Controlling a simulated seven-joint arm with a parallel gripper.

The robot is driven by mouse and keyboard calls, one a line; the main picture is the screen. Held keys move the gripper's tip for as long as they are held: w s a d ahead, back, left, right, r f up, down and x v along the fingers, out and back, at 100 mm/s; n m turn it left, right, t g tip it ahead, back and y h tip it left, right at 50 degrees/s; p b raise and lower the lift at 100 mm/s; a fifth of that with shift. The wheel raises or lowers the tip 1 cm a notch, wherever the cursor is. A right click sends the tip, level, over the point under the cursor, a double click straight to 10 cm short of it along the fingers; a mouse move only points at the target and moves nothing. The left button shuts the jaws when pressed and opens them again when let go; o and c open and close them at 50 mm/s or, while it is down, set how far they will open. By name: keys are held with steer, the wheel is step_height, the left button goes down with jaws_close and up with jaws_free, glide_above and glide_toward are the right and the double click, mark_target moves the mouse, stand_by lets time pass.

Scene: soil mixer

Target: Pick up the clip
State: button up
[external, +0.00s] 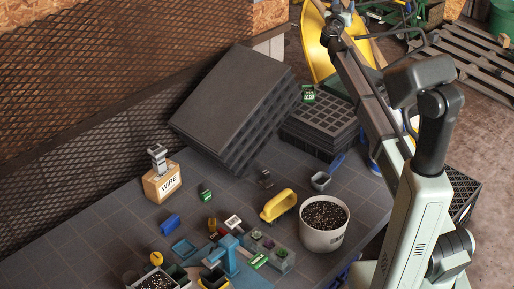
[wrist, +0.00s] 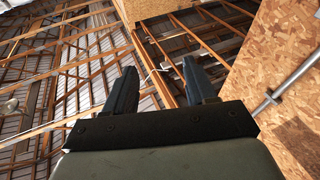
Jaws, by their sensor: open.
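My gripper (wrist: 158,72) shows in the wrist view with its two dark fingers apart and nothing between them. It points up at the roof, away from the table. In the external view my arm rises at the right, and its fingers are not clear there. No object is plainly readable as the clip. A small dark piece (external: 266,178) lies on the table in front of the tilted black trays and may be it. A small blue piece (external: 170,222) lies further left. Both are too small to identify surely, and both are far from my gripper.
Stacked black trays (external: 232,98) lean at the back of the table (external: 105,225). A white pot of soil (external: 324,238), a yellow-handled brush (external: 278,205) and a wooden WIRE box (external: 162,183) stand there. Small pots and a blue tool crowd the front. The left table surface is clear.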

steer(key=s+a+r+n+y, duration=0.15)
steer(key=s+a, duration=0.25)
steer(key=a, duration=0.4)
steer(key=s+a+r+n, duration=0.2)
steer(key=s+a, duration=0.2)
steer(key=a, duration=0.4)
steer(key=n+g+y, duration=0.7)
steer(key=n+g, duration=1.2)
steer(key=n, duration=1)
glide_above(170, 220)
step_height(170, 220, down, 41)
steer(key=f, duration=0.6)
steer(key=shift+s+a+f, duration=0.25)
steer(key=shift+a+f, duration=0.05)
steer(key=shift+f, duration=0.1)
steer(key=shift+w+d+f, duration=0.15)
steer(key=shift+f, duration=1.5)
steer(key=shift+w+d+f, duration=0.1)
steer(key=shift+d+f, duration=0.05)
steer(key=shift+f, duration=1.45)
steer(key=c, duration=1)
